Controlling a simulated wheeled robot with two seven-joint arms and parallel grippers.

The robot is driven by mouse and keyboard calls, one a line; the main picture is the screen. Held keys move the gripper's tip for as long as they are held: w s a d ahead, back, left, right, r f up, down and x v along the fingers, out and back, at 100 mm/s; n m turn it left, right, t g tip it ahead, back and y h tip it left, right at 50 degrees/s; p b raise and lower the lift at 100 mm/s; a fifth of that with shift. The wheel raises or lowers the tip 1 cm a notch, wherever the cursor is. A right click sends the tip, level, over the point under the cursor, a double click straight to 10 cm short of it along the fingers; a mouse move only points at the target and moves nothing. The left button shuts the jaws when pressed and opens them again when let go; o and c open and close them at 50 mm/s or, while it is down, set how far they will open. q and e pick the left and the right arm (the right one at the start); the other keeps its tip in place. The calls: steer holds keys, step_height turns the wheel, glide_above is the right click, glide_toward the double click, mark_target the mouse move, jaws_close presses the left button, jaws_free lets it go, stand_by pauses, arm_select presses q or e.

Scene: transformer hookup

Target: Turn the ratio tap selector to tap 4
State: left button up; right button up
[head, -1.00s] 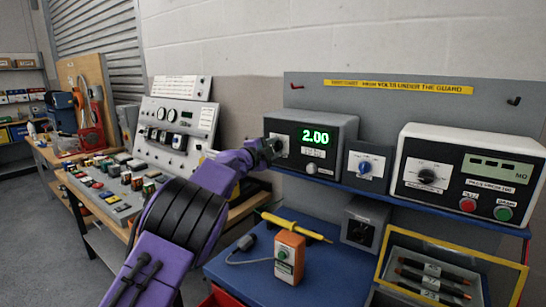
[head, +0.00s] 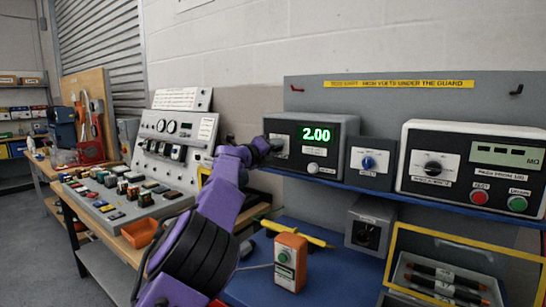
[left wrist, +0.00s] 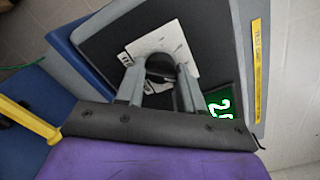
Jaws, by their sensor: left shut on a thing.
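The ratio meter (head: 340,135) is a grey box with a black face on the blue shelf, and its green display (head: 316,134) reads 2.00. My left gripper (head: 272,147) is at the left side of its face. In the left wrist view its two fingers (left wrist: 159,85) are shut on a dark round selector knob (left wrist: 160,66) in front of a white label plate (left wrist: 178,42). The gripper hides much of the knob and part of the label, so the tap it points to cannot be read. My right gripper is not in view.
A small box with a blue knob (head: 368,163) and a white-fronted meter (head: 480,165) stand right of the ratio meter. Below are an orange handheld box (head: 290,262), a yellow probe (head: 285,228) and a yellow-framed guard (head: 440,240). A control console (head: 175,135) stands left.

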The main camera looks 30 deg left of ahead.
arm_select(q)
steer(key=shift+f+m+b, duration=0.2)
steer(key=shift+m+b, duration=1.05)
steer(key=shift+m, duration=0.95)
steer(key=o, duration=1)
steer(key=shift+o, duration=0.2)
steer(key=shift+r, duration=0.15)
steer(key=s+a+b, duration=0.1)
steer(key=s+b, duration=0.4)
steer(key=s, duration=0.5)
steer(key=shift+s+a, duration=0.2)
steer(key=shift+a, duration=0.05)
